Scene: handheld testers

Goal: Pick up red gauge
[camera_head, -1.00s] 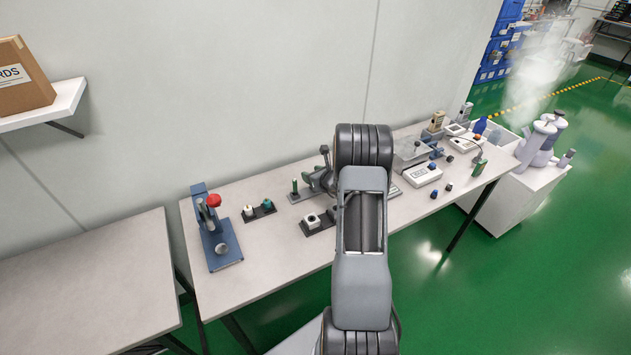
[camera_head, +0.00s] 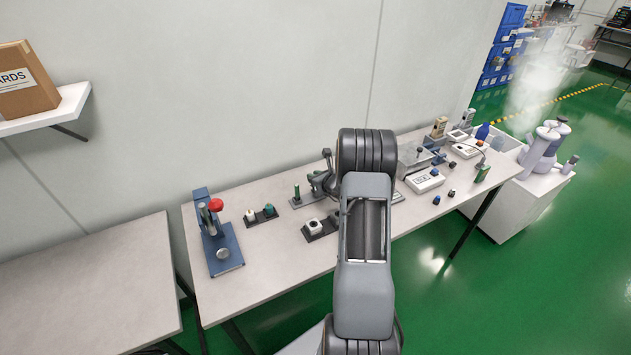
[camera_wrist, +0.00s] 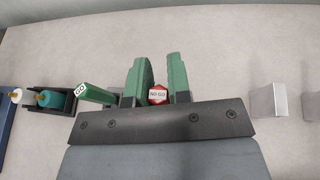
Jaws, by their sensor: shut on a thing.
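The red gauge (camera_wrist: 158,94), with a hexagonal end marked NO-GO, sits between the two green fingers of my gripper (camera_wrist: 160,92) in the wrist view. The gripper is shut on it. Only its red and white end shows; the rest is hidden by the fingers and the dark gripper body. In the head view my own arm hides the gripper and the red gauge. A green gauge (camera_wrist: 95,94) marked GO stands close to the left of the fingers.
A dark holder with a teal piece (camera_wrist: 50,98) and a white one is further left. A grey metal block (camera_wrist: 274,101) is at right. On the table (camera_head: 275,285), a blue press with a red knob (camera_head: 216,205) stands at left; a white box (camera_head: 424,181) is right of my arm.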

